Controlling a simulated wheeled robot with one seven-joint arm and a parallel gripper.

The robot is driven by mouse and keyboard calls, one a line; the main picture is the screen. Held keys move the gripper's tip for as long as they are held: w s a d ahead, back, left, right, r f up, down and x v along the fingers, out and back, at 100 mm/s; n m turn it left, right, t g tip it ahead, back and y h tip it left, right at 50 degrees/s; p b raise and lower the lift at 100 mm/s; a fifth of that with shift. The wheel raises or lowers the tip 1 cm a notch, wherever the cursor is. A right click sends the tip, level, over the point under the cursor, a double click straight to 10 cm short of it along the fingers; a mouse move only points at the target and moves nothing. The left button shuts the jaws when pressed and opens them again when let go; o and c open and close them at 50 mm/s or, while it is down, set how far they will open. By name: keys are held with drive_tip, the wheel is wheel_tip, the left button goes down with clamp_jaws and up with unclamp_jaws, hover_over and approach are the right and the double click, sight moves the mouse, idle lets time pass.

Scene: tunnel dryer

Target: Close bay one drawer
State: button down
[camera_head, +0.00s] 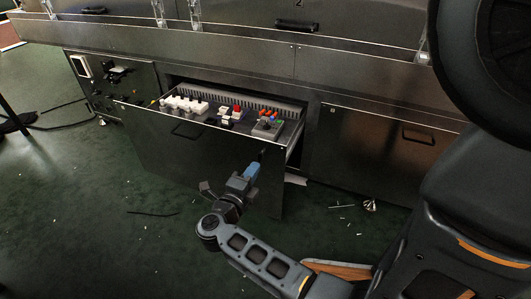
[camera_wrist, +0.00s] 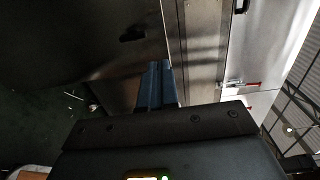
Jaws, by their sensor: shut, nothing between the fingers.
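The drawer (camera_head: 175,138) is pulled out of the metal cabinet, with a dark front panel and a handle (camera_head: 186,130) on its upper part. Inside it sit white blocks, a red button and several coloured parts. My gripper (camera_head: 251,170) is in front of the drawer's right part, its blue fingers shut and empty, pointing toward the panel. I cannot tell whether the fingertips touch the panel. In the wrist view the shut fingers (camera_wrist: 157,83) point toward metal panels, and the image is turned on its side.
A closed cabinet front (camera_head: 375,153) with a handle stands right of the drawer. An open electrical compartment (camera_head: 110,83) with cables is at the left. The green floor (camera_head: 100,220) is mostly free, with small white scraps and a dark strip (camera_head: 152,213) on it.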

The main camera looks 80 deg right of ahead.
sight(269, 144)
drive_tip(key=b+x, duration=0.1)
drive_tip(key=x, duration=0.8)
drive_tip(key=shift+d+b, duration=0.2)
drive_tip(key=shift+b, duration=0.15)
drive_tip(key=shift+d, duration=0.25)
drive_tip(key=b+x, duration=0.3)
drive_tip(key=x, duration=2.3)
drive_tip(key=shift+w+r, duration=0.1)
